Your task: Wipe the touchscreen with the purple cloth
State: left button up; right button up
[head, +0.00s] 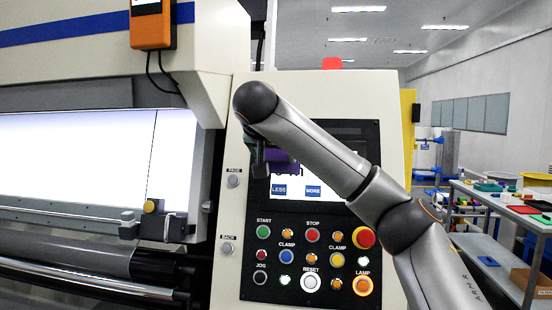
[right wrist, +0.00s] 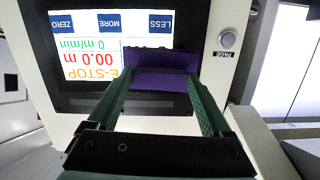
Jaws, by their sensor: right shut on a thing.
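The touchscreen (head: 297,190) is set in the black control panel, partly hidden by my right arm in the head view. Its LESS and MORE buttons show. In the right wrist view the lit screen (right wrist: 85,45) appears upside down, with E-STOP and 00.0 m readings. My right gripper (right wrist: 158,78) is shut on the purple cloth (right wrist: 163,68), which spans its two green fingers. The cloth lies over the LESS side of the screen; I cannot tell if it touches. In the head view, the cloth (head: 283,160) shows just behind my right wrist. My left gripper is out of view.
Below the screen are several push buttons, including a red STOP (head: 312,235) and a RESET (head: 310,282). A PAGE button (head: 233,181) sits left of the screen. A bright backlit panel (head: 70,160) is at left. A cluttered workbench (head: 490,200) stands at right.

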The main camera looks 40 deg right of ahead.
jog(key=shift+v, duration=0.9)
jog(key=shift+a+f, duration=0.1)
jog(key=shift+v, duration=1.45)
jog(key=shift+f, duration=0.2)
